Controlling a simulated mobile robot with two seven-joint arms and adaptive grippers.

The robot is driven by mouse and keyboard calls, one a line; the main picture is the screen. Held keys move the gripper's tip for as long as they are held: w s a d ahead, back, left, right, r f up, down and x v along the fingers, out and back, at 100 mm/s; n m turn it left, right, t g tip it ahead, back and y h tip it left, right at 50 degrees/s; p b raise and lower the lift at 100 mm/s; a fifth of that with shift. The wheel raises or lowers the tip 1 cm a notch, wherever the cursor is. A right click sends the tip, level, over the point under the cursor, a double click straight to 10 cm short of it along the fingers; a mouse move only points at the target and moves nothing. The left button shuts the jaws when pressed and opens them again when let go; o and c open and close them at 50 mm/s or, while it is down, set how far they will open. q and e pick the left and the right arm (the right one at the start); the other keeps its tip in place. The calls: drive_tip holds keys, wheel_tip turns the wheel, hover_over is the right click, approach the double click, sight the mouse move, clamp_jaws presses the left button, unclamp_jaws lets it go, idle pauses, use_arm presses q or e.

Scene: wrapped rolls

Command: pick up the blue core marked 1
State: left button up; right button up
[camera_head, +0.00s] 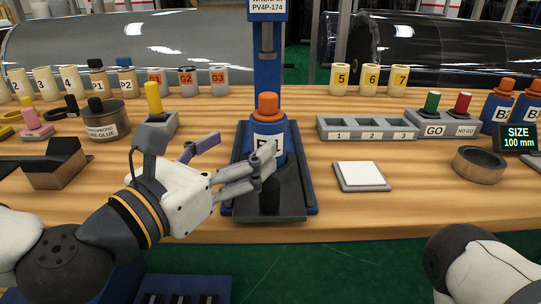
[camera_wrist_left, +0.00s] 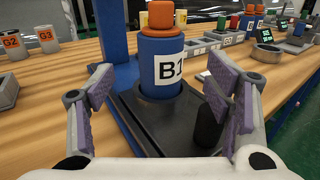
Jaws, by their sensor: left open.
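The blue core marked B1 (camera_head: 265,127) stands upright with an orange knobbed top on the dark tray of the blue press stand (camera_head: 311,190). In the left wrist view the blue core (camera_wrist_left: 162,88) shows its B1 label ahead, between the two finger lines. My left gripper (camera_head: 231,152) is open and empty, in front of and slightly left of the core. One finger crosses part of the label in the head view. The wrist view shows the purple-padded fingers (camera_wrist_left: 163,84) wide apart, with no clear contact on the core. My right gripper is out of view.
A short black post (camera_head: 270,194) stands on the tray before the core; it is near the right finger in the wrist view (camera_wrist_left: 208,127). A white-topped pad (camera_head: 361,174) and a grey slotted rack (camera_head: 368,128) lie right. A yellow-knobbed block (camera_head: 154,98) stands left.

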sight(258, 129)
use_arm(q)
drive_tip(key=x, duration=0.5)
drive_tip(key=r+p+x, duration=0.1)
drive_tip(key=x, duration=0.2)
drive_tip(key=shift+w+d, duration=0.2)
drive_tip(key=shift+d, duration=0.05)
drive_tip(key=shift+r, duration=0.1)
drive_tip(key=c, duration=1.5)
